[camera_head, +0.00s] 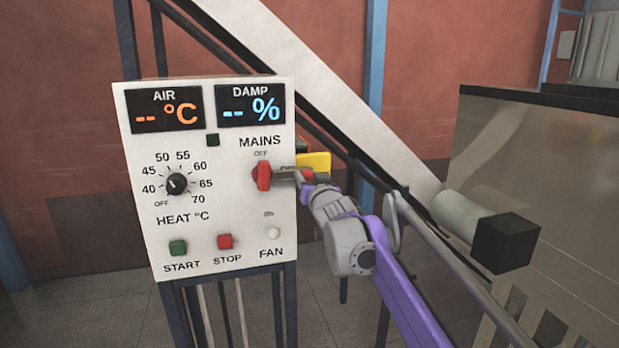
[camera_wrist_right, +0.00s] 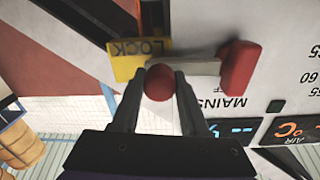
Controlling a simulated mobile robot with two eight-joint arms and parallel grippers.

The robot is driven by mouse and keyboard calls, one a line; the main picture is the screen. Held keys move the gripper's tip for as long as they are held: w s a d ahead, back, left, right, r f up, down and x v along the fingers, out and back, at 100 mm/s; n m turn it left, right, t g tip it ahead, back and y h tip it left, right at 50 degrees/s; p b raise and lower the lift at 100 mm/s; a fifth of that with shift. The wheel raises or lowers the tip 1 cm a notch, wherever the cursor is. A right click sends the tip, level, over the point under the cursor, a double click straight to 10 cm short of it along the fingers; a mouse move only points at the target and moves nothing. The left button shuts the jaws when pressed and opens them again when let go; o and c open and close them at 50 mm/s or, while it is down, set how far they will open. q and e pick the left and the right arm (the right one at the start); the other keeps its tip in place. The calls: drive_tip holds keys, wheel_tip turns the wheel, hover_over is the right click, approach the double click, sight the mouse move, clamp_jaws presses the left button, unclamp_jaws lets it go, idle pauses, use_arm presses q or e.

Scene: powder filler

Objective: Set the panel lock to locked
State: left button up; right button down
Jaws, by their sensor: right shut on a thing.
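The control panel (camera_head: 215,205) stands upright, with a red MAINS switch (camera_head: 263,176) near its right edge. A yellow plate (camera_head: 318,160) sticks out at that edge; in the right wrist view the plate (camera_wrist_right: 150,46) reads LOCK. A red ball knob (camera_wrist_right: 160,82) lies just by the plate, with a pale grey bar (camera_wrist_right: 195,68) beside it reaching toward the red switch (camera_wrist_right: 240,68). My right gripper (camera_wrist_right: 159,84) is shut on the red knob, one finger on each side. In the head view the right gripper (camera_head: 306,177) is at the panel's right edge. My left gripper is not in view.
The panel also carries blank-reading displays (camera_head: 167,109), a heat dial (camera_head: 177,184) and START, STOP and FAN buttons. A pale slanted beam (camera_head: 330,100) and dark rails run behind it. A large glass-sided box (camera_head: 540,150) stands at the right.

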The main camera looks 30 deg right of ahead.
drive_tip(key=shift+w+a, duration=0.1)
drive_tip(key=shift+a, duration=0.35)
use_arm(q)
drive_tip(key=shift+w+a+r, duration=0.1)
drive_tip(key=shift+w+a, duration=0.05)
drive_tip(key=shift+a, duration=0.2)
use_arm(e)
drive_tip(key=shift+d, duration=0.1)
drive_tip(key=c, duration=0.7)
unclamp_jaws()
drive_tip(key=shift+o, duration=1.3)
drive_tip(key=shift+a, duration=0.2)
drive_tip(key=shift+d, duration=0.1)
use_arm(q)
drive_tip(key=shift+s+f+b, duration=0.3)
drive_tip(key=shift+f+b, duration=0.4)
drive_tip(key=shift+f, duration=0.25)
use_arm(e)
drive_tip(key=v, duration=1)
drive_tip(key=shift+s, duration=0.4)
